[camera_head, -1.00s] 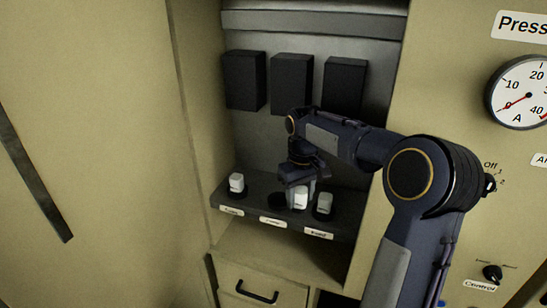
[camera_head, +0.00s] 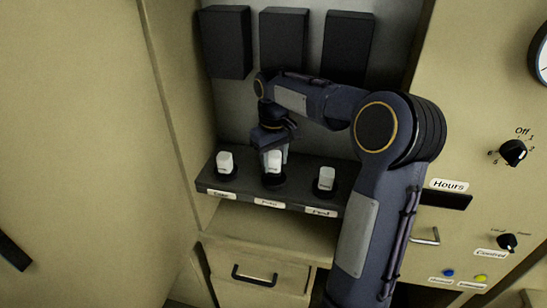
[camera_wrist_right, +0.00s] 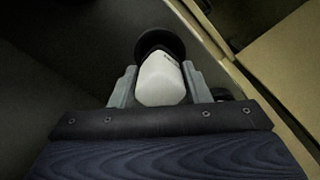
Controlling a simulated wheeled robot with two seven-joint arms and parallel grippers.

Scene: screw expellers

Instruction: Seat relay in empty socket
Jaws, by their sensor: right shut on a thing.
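My right gripper (camera_head: 274,158) is shut on a white relay (camera_head: 273,167) over the middle socket (camera_head: 273,182) of the dark shelf. In the right wrist view the relay (camera_wrist_right: 161,80) stands between the two grey fingers, with the round black socket (camera_wrist_right: 158,41) around or just behind its far end. I cannot tell if the relay is fully down in the socket. A white relay (camera_head: 225,162) stands in the left socket and another (camera_head: 326,178) in the right socket. My left gripper is not in view.
The dark shelf (camera_head: 241,186) carries labels along its front edge. Black boxes (camera_head: 225,42) hang on the back wall above. A drawer with a black handle (camera_head: 254,276) is below. A panel with knobs (camera_head: 513,152) stands at the right.

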